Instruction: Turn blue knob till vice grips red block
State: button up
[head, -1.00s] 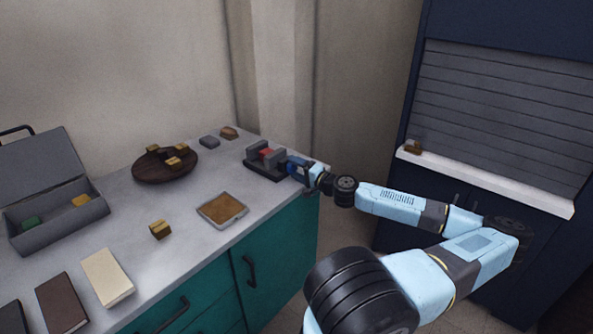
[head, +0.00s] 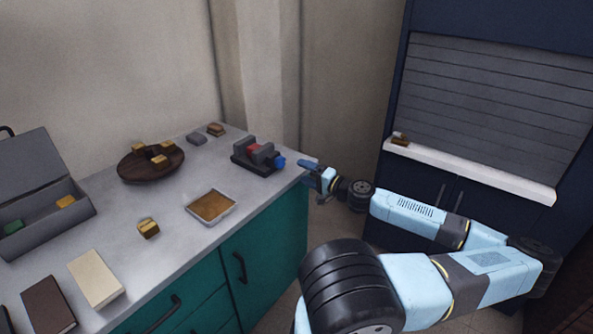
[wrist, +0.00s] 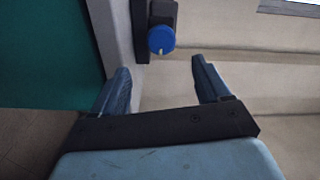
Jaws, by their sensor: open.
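The dark vice (head: 240,159) with grey jaws stands at the right end of the counter. The red block (head: 254,148) sits between its jaws; I cannot tell if both jaws touch it. The blue knob (head: 279,161) is on the vice's right end. The knob (wrist: 161,39) also shows in the wrist view, with a pale mark on its lower face. My gripper (head: 309,168) is open and empty, off the counter's right edge and apart from the knob. In the wrist view its fingers (wrist: 160,65) are spread, with the knob ahead of the gap between them.
On the counter are a round brown dish (head: 128,174) of small blocks, a tan-filled tray (head: 212,206), a loose yellowish block (head: 148,228), an open grey box (head: 74,224) and books (head: 95,279). A shuttered blue cabinet (head: 480,120) stands at the right. The space around the knob looks clear.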

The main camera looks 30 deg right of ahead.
aim_at(283, 164)
jog(key=shift+v, duration=2.1)
jog(key=w+a+f+n+g+h, duration=0.25)
jog(key=f+n, duration=0.25)
jog(key=f, duration=0.8)
notch_tip(283, 164, up, 13)
jog(key=s+d+n+t+y, duration=0.2)
jog(key=s+n+t+y, duration=0.1)
jog(key=n, duration=0.9)
jog(key=shift+g+h, duration=0.25)
jog(key=x, duration=1.3)
jog(key=shift+w, duration=0.35)
